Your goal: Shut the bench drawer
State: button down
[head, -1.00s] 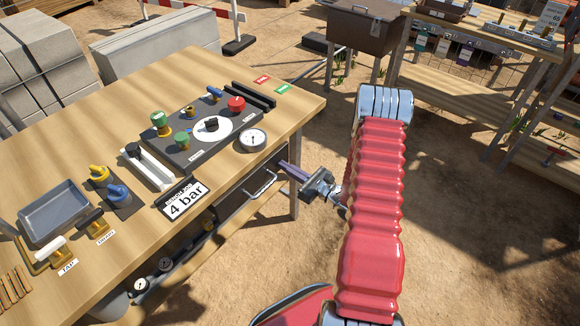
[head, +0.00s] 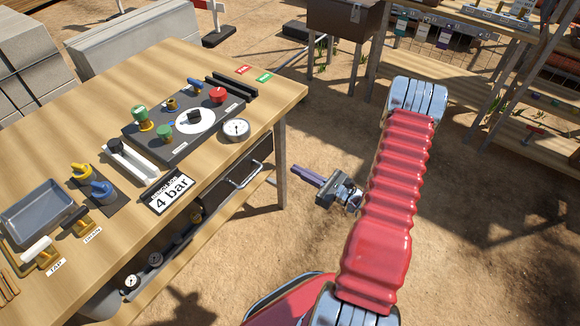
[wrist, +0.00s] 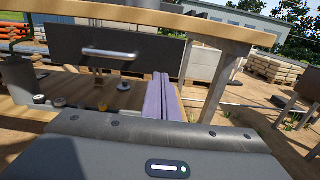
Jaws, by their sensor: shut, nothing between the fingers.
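The bench drawer (head: 252,160) is a dark grey front with a silver bar handle (head: 245,173), below the wooden bench top near its right front leg. In the wrist view the drawer front (wrist: 75,40) hangs close under the top's edge, with its handle (wrist: 110,53) ahead and left of the fingers. No drawer interior shows; I cannot tell exactly how flush it sits. My gripper (head: 297,167) is shut and empty, off the bench's front right corner, apart from the handle. Its purple fingers (wrist: 161,90) lie together in the wrist view and point toward the bench.
The bench top (head: 60,145) carries a valve panel, a gauge, a grey tray and a "4 bar" sign (head: 168,192). A lower shelf with gauges (head: 150,265) runs under it. The bench leg (head: 281,165) stands near my fingertips. Open sandy ground lies right of the bench.

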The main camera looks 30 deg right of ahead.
jog(key=shift+v, duration=1.15)
jog(key=shift+f, duration=0.1)
jog(key=s+a+r+n+g+y, duration=0.2)
jog(key=s+a+r+n+g, duration=0.1)
jog(key=s+a+n+g, duration=0.4)
jog(key=s+a+r+n+g+y, duration=0.2)
jog(key=s+a+n+g, duration=0.4)
jog(key=a+n+g, duration=0.2)
jog(key=s+a+r+n+t+h, duration=0.1)
jog(key=a+r+n+h, duration=0.2)
jog(key=r+n, duration=0.2)
jog(key=s+a+r+n+t+h, duration=0.1)
jog(key=r+n+h, duration=0.3)
jog(key=r, duration=0.8)
jog(key=s+a+r+n+t+h, duration=0.1)
jog(key=a+r+n+t+h, duration=0.1)
jog(key=r+n, duration=0.5)
jog(key=shift+a+r+n+h, duration=0.3)
jog(key=shift+a+r+h, duration=0.6)
jog(key=shift+a+r, duration=0.4)
